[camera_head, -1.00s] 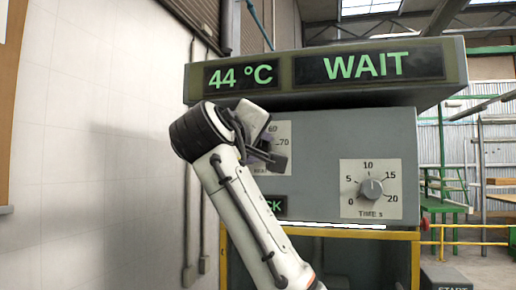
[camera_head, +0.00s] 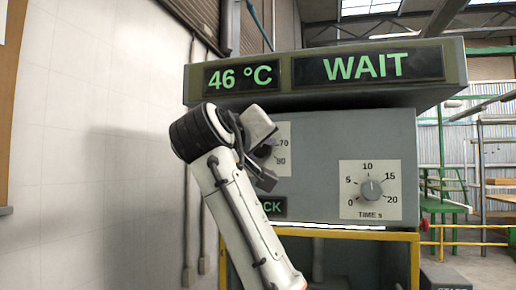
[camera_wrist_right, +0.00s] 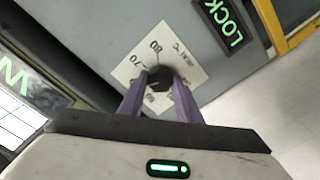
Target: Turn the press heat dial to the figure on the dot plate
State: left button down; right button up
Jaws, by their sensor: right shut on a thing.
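The heat dial is a dark knob (camera_wrist_right: 159,77) on a white scale plate (camera_wrist_right: 185,62), seen in the right wrist view. The scale shows 70 and 80; other figures are partly covered. My right gripper (camera_wrist_right: 160,84) is shut on the dial, with one finger on each side. The knob's pointer is not clear. The dot plate is not recognisable in these views. My left gripper is not in view.
The display above the grey press panel (camera_head: 325,120) reads 46 °C (camera_head: 240,77) and WAIT (camera_head: 365,67). A time dial (camera_head: 372,189) is at the right of the panel. A LOCK label (camera_wrist_right: 223,22) lies near the heat dial. A white wall (camera_head: 90,130) stands left.

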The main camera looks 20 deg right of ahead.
jog(key=shift+f, duration=0.25)
jog(key=o, duration=1.1)
jog(key=shift+r, duration=0.15)
jog(key=shift+c, duration=0.2)
jog(key=b+v, duration=0.2)
jog(key=v, duration=0.8)
jog(key=shift+a, duration=0.2)
jog(key=shift+s, duration=0.15)
